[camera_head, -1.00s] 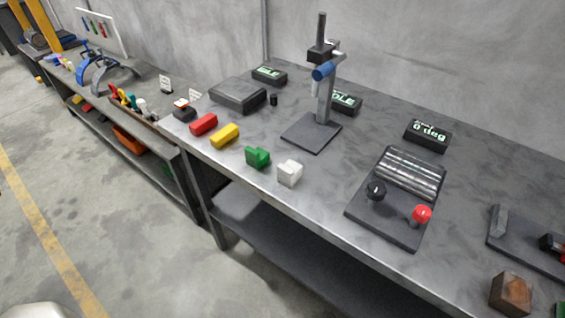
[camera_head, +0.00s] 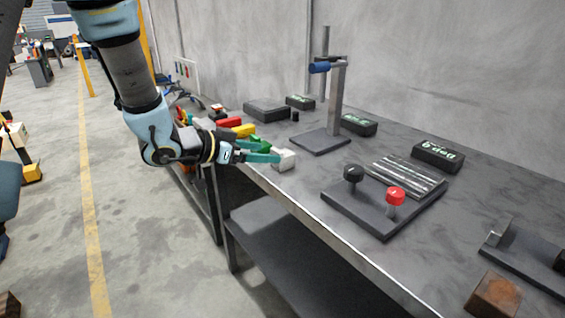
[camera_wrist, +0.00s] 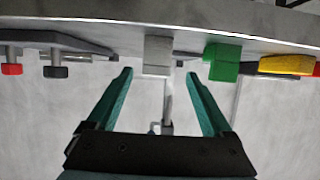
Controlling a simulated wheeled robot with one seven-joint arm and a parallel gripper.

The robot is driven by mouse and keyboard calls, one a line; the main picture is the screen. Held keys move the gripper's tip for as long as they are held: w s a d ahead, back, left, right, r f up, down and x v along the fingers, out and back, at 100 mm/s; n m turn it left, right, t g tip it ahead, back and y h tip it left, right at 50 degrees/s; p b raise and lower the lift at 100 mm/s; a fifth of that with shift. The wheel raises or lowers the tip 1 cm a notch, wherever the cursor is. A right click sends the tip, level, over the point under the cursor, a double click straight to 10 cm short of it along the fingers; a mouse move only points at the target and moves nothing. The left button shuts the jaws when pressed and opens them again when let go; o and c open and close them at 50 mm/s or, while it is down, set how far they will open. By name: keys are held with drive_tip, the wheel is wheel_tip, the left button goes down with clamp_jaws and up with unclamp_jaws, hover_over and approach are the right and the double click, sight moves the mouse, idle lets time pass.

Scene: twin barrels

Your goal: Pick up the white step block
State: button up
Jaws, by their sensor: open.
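The white step block (camera_head: 286,159) sits at the front edge of the workbench, right of the green block (camera_head: 255,144). My gripper (camera_head: 272,152) reaches in from the left at bench height, its teal fingers pointing at the white block. One fingertip overlaps the block's left side in the head view; I cannot tell whether they touch. In the wrist view the white block (camera_wrist: 157,54) appears beyond my open, empty gripper (camera_wrist: 158,74), lined up with the gap between the fingertips. The green block (camera_wrist: 222,62) stands just beyond the right fingertip there.
Yellow (camera_head: 243,130) and red (camera_head: 229,122) blocks lie farther along the front edge. A dark stand (camera_head: 320,141) rises behind. A plate with black and red knobs (camera_head: 396,196) lies to the right. The bench front edge runs close under my gripper.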

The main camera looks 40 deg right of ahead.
sight(282, 155)
drive_tip(key=shift+s+p+x, duration=0.2)
drive_tip(key=shift+p+x, duration=0.35)
drive_tip(key=shift+x, duration=2.8)
drive_tip(key=shift+a+f, duration=0.1)
drive_tip(key=shift+c, duration=0.3)
clamp_jaws()
